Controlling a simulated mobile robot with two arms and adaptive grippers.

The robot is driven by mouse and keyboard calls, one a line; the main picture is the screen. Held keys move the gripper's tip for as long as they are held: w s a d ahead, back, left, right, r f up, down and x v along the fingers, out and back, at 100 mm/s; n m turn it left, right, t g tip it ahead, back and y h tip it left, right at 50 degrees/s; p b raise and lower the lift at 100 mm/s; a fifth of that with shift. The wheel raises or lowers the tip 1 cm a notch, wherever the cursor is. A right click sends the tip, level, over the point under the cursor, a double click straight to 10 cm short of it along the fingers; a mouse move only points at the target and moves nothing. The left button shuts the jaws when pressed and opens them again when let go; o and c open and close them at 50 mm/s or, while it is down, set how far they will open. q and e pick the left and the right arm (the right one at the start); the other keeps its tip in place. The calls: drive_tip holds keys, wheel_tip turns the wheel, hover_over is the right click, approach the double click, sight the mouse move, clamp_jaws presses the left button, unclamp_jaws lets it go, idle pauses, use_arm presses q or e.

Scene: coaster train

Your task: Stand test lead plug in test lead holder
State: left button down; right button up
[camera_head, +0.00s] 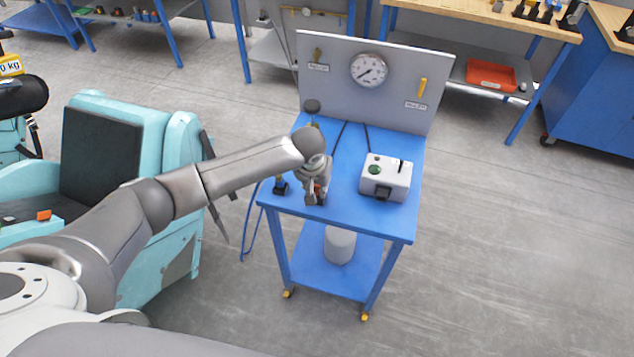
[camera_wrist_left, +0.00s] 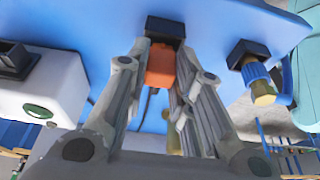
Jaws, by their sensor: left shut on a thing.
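The test lead plug is an orange block (camera_wrist_left: 160,66), also a small orange-red spot in the head view (camera_head: 317,188). My left gripper (camera_head: 315,200) is shut on it low over the front part of the blue cart top; its two fingers (camera_wrist_left: 163,70) flank the plug in the wrist view. A black square block (camera_wrist_left: 165,27), which looks like the test lead holder, is directly beyond the plug's far end. The plug's end meets or overlaps it in the picture; I cannot tell whether it is inside. In the head view, my gripper largely hides this spot. My right gripper is out of view.
A white box (camera_head: 386,177) with a green button stands right of my gripper on the blue cart (camera_head: 345,208). A black holder with a blue and brass fitting (camera_head: 280,186) is close on the left. A grey gauge panel (camera_head: 375,85) rises behind. A teal chair (camera_head: 155,150) stands left.

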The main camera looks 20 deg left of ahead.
use_arm(q)
drive_tip(key=shift+f, duration=0.5)
drive_tip(key=c, duration=1.2)
unclamp_jaws()
drive_tip(key=shift+o, duration=0.2)
drive_tip(key=v, duration=1.2)
